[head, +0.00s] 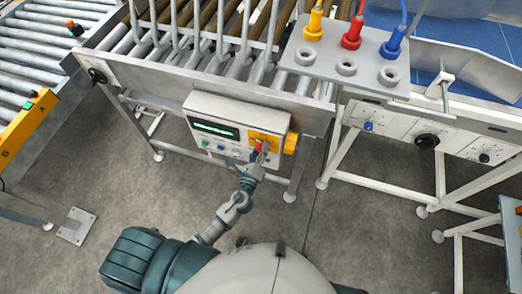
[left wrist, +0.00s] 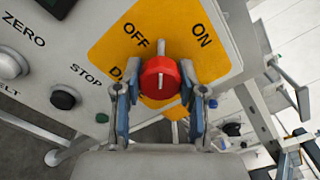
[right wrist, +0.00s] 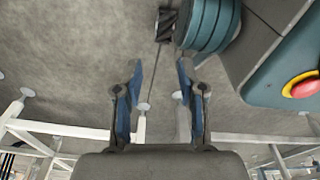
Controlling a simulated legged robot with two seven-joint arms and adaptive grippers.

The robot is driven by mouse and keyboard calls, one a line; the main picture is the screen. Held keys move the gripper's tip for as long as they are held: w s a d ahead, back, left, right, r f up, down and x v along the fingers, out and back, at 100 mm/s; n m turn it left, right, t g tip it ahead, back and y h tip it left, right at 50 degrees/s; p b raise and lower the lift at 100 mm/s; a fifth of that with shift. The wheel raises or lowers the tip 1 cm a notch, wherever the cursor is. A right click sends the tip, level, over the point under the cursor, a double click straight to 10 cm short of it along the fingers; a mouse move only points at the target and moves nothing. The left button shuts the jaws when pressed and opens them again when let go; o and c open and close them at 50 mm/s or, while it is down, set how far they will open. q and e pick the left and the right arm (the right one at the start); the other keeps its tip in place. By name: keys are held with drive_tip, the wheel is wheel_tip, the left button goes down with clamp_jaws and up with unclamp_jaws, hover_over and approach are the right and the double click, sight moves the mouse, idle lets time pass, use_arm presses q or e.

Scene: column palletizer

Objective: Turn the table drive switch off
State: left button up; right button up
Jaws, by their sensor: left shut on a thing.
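The table drive switch is a red round knob (left wrist: 160,78) on a yellow plate (left wrist: 115,45) marked OFF and ON. In the left wrist view OFF is above left of the knob and ON above right. A pale line on the knob stands roughly upright in that view, between the two words; I cannot tell which end is the pointer. My left gripper (left wrist: 160,92) is shut on the knob, one finger on each side. In the head view my left gripper (head: 260,154) reaches the front of the control box (head: 198,128). My right gripper (right wrist: 159,82) is open and empty above the floor.
The box also carries a green-lit display (head: 215,129) and a black STOP button (left wrist: 64,98). Roller conveyors (head: 170,65) lie behind it. A rack with yellow, red and blue-handled tools (head: 345,70) stands at the right.

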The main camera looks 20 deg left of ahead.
use_arm(q)
drive_tip(key=n, duration=0.2)
drive_tip(key=n+b, duration=0.1)
drive_tip(key=shift+f+n, duration=0.2)
drive_tip(key=shift+n, duration=0.2)
drive_tip(key=shift+n+b, duration=0.75)
drive_tip(key=shift+n, duration=1.45)
use_arm(e)
drive_tip(key=w+a+r, duration=0.1)
drive_tip(key=w+r, duration=0.3)
drive_tip(key=w, duration=0.2)
drive_tip(key=shift+r, duration=0.3)
use_arm(q)
drive_tip(key=o, duration=1.2)
drive_tip(key=shift+c, duration=0.2)
drive_tip(key=s, duration=1.2)
drive_tip(key=shift+a, duration=0.2)
